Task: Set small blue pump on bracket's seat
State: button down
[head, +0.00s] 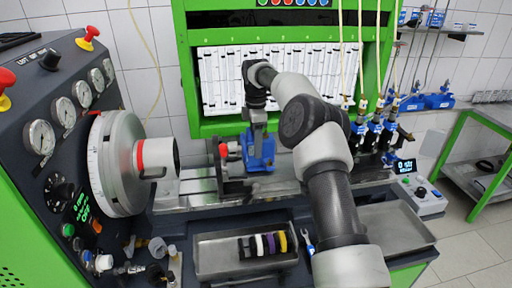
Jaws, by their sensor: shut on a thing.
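The small blue pump (260,150) is in the middle of the head view, upright, just below my gripper (258,122). My gripper points down and is shut on the top of the pump. A dark bracket (229,176) with a red-topped part stands on the bench rail, close to the left of the pump. The pump's lower end is low over the rail. I cannot tell whether it touches the bracket's seat, which is hidden behind the pump and the bracket.
A large grey drive wheel (118,163) stands to the left. A metal tray (217,262) with several coloured rings (263,246) lies in front. Several blue injectors (374,132) stand at the right behind my arm. An empty tray (397,230) lies at front right.

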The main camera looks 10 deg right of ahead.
jog(key=shift+f, duration=0.45)
jog(key=shift+f, duration=0.15)
jog(key=c, duration=0.9)
grip_release()
